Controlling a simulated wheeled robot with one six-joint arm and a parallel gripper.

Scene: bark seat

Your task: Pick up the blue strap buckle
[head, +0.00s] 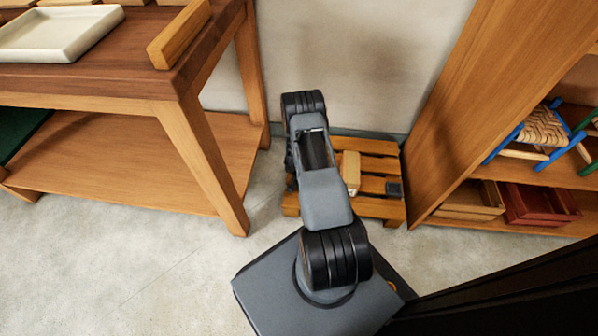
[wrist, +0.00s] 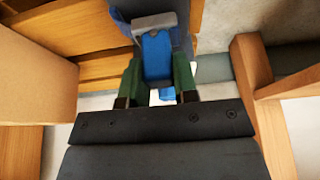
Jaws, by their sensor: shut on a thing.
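The blue strap buckle (wrist: 156,52) shows in the wrist view, a blue strap with a grey buckle piece across it. My gripper (wrist: 158,68) is shut on it, with a green finger on each side. A smaller blue end shows below, between the fingers. In the head view my arm hides the gripper and the buckle. The wooden pallet (head: 378,207) lies on the floor by the wall, behind my arm, and its slats also show in the wrist view (wrist: 105,70).
A wooden table (head: 95,80) stands at the left. A shelf unit (head: 480,100) at the right holds a woven stool (head: 545,127) and a red crate (head: 535,205). Floor at lower left is clear.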

